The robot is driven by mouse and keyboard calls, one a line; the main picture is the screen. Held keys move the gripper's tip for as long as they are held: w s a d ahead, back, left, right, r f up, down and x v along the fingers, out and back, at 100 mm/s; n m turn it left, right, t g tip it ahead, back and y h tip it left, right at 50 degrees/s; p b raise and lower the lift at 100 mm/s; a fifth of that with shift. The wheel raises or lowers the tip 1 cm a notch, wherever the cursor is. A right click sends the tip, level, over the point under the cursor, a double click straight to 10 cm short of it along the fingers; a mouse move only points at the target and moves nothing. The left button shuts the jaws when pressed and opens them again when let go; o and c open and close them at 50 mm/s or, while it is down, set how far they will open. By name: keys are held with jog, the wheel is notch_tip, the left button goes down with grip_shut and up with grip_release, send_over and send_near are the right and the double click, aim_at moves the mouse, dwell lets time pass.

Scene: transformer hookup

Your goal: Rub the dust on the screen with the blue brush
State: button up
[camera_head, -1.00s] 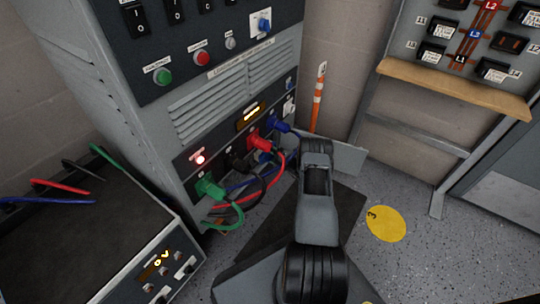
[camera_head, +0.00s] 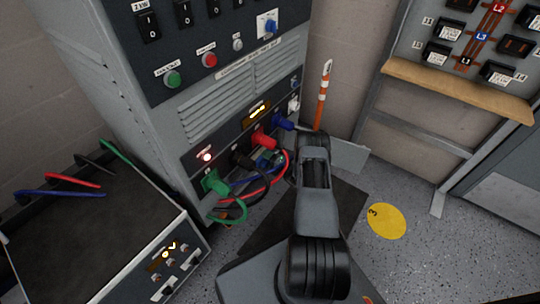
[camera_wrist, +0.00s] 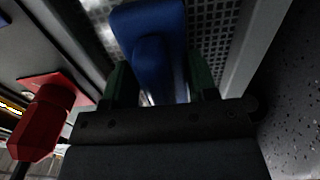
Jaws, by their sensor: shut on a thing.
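My gripper (camera_wrist: 162,92) has its two dark green fingers on either side of a blue piece (camera_wrist: 150,55) in the wrist view. The piece has a wide flat far end and a narrower body between the fingers. No bristles show, so I cannot tell whether it is the brush or a plug. In the head view my arm hides the gripper, and a blue piece (camera_head: 283,122) shows at the panel beside the red plug (camera_head: 263,139). A small yellow-lit screen (camera_head: 258,111) is above the red plug. I cannot make out dust on it.
Black and green (camera_head: 214,183) plugs with looping cables hang from the cabinet front. The red plug is close left of my gripper in the wrist view (camera_wrist: 40,118). A box with a lit display (camera_head: 167,250) stands at left. An orange-white post (camera_head: 322,95) stands behind my arm.

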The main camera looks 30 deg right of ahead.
jog(key=s+a+p, duration=0.2)
jog(key=s+a, duration=0.1)
jog(key=a, duration=0.4)
jog(key=shift+s+a, duration=0.15)
jog(key=shift+s, duration=0.1)
dwell(0.5)
jog(key=p+v, duration=0.1)
jog(key=v, duration=0.5)
dwell(0.4)
jog(key=shift+s, duration=0.1)
jog(key=shift+v, duration=1.45)
